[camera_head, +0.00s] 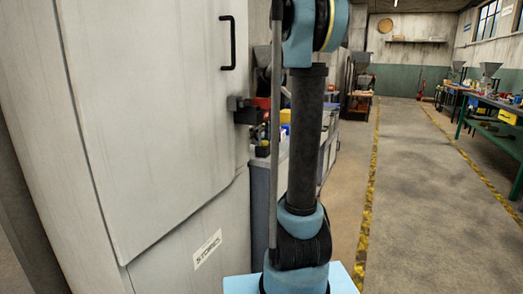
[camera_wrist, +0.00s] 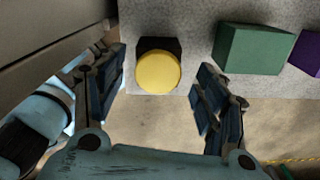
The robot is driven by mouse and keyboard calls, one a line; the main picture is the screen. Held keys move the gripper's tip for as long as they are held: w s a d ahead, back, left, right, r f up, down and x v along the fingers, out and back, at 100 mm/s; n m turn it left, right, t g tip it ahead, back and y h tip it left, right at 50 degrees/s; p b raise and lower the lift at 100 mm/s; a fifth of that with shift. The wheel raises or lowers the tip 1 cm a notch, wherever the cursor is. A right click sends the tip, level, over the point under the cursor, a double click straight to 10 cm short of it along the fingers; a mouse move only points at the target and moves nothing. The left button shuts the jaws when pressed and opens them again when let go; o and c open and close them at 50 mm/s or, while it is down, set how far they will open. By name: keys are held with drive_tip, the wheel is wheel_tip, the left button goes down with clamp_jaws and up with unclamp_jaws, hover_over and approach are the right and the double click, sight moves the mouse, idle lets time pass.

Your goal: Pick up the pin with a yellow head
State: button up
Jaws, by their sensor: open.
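The yellow round head (camera_wrist: 158,73) of the pin shows in the wrist view, with a dark blocky part beside it at its upper edge. It is at the front edge of a grey surface. My gripper (camera_wrist: 163,64) is open, one finger to the left of the yellow head and one to the right. There are gaps on both sides, and I see no contact. How far the fingertips are from the pin in depth is unclear. I cannot make out the pin or my gripper in the head view.
A green block (camera_wrist: 250,49) and a purple block (camera_wrist: 308,53) are on the grey surface (camera_wrist: 200,20), right of the pin. In the head view, a tall pale cabinet (camera_head: 150,120) stands at left. A green-legged workbench (camera_head: 490,112) is at right, with open floor (camera_head: 415,190) between.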

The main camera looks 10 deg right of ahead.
drive_tip(key=shift+f, duration=0.4)
drive_tip(key=c, duration=1.2)
drive_tip(key=shift+r, duration=0.1)
drive_tip(key=shift+c, duration=0.2)
